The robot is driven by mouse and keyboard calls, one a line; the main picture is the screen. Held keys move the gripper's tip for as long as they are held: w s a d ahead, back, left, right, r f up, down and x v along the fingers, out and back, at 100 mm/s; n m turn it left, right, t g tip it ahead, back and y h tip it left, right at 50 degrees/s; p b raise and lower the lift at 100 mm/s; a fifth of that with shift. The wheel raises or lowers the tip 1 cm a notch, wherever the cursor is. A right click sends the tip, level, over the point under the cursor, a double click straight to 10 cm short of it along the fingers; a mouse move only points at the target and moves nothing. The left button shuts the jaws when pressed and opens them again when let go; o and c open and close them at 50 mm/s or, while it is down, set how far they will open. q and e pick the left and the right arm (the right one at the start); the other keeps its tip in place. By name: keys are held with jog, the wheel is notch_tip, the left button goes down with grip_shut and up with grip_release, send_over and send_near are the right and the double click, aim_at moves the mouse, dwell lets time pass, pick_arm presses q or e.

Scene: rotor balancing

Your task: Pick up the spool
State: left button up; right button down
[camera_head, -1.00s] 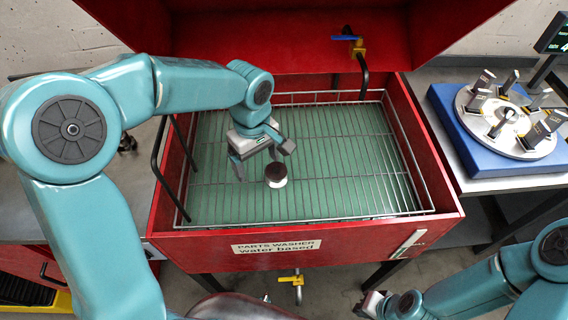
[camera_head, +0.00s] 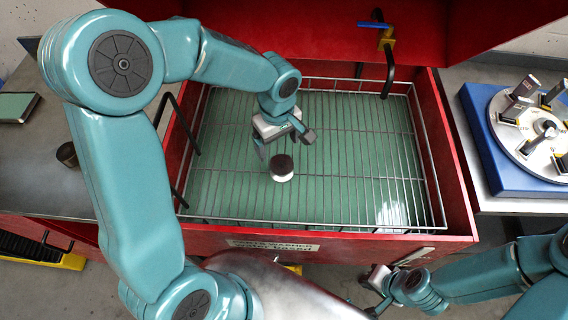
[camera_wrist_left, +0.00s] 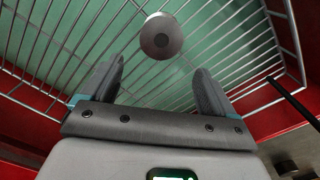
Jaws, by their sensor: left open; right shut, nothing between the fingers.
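The spool (camera_head: 282,168), a small cylinder with a dark top and a pale lower part, stands on the wire rack in the red parts washer. It also shows in the left wrist view (camera_wrist_left: 161,36), beyond the fingertips and roughly between their lines. My left gripper (camera_head: 284,146) is open just behind and above the spool, apart from it. In the left wrist view its two fingers (camera_wrist_left: 152,82) are spread with nothing between them. My right gripper (camera_head: 372,290) is low at the front right, outside the washer, shut and empty.
The wire rack (camera_head: 350,180) is otherwise clear. The red washer walls (camera_head: 455,170) and raised lid surround it, with a tap (camera_head: 385,38) at the back. A blue-based dial with several upright blocks (camera_head: 535,120) stands on the right bench. A dark cup (camera_head: 67,154) is on the left bench.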

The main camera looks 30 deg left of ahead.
aim_at(281, 163)
pick_arm(q)
jog(key=f, duration=0.3)
jog(key=shift+s+a, duration=0.15)
jog(key=shift+s, duration=0.2)
jog(key=shift+d+f, duration=0.35)
jog(key=shift+f, duration=0.15)
jog(key=f, duration=0.3)
jog(key=f+p, duration=0.1)
jog(key=shift+d+f, duration=0.25)
jog(key=shift+f, duration=0.1)
jog(key=shift+w+f, duration=0.1)
jog(key=shift+f, duration=0.1)
jog(key=shift+r, duration=0.1)
jog(key=c, duration=1.2)
